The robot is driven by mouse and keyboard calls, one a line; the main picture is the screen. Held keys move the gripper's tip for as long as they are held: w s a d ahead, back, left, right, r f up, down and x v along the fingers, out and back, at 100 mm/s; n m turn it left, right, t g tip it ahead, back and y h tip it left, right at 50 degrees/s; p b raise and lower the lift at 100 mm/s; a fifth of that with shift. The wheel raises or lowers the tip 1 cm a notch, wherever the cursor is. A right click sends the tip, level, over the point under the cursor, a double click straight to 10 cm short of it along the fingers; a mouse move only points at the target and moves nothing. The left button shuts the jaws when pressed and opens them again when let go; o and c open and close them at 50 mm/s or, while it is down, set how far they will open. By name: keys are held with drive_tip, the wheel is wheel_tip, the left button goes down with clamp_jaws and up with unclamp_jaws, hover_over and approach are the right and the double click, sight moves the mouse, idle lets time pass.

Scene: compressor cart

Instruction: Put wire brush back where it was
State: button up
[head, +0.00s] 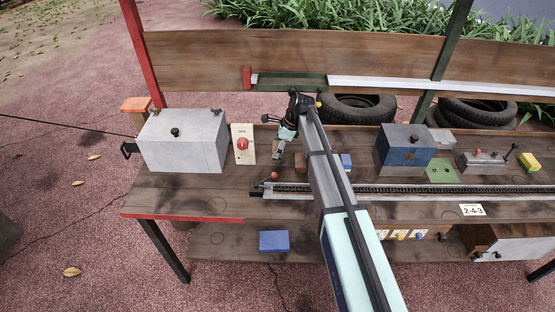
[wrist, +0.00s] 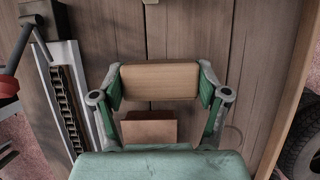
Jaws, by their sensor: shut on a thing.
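My gripper (wrist: 159,88) is shut on a light wooden block, which I take to be the wire brush (wrist: 160,80). The block lies crosswise between the two green-padded fingers in the wrist view. Its bristles are not visible. In the head view my gripper (head: 280,149) is over the back of the workbench (head: 200,194), right of the switch box. The brush cannot be made out there. I cannot tell whether it touches the bench.
A white switch box (head: 243,145) and grey metal box (head: 184,142) stand left. A chain rail (head: 420,189) with a red-knobbed lever (head: 274,176) runs along the bench. A blue box (head: 404,149) stands right.

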wheel_tip(320, 180, down, 4)
drive_tip(key=b, duration=0.2)
drive_tip(key=shift+f+b, duration=0.15)
drive_tip(key=shift+b, duration=0.15)
drive_tip(key=o, duration=1.2)
drive_tip(key=b+v, duration=0.3)
drive_tip(key=v, duration=0.9)
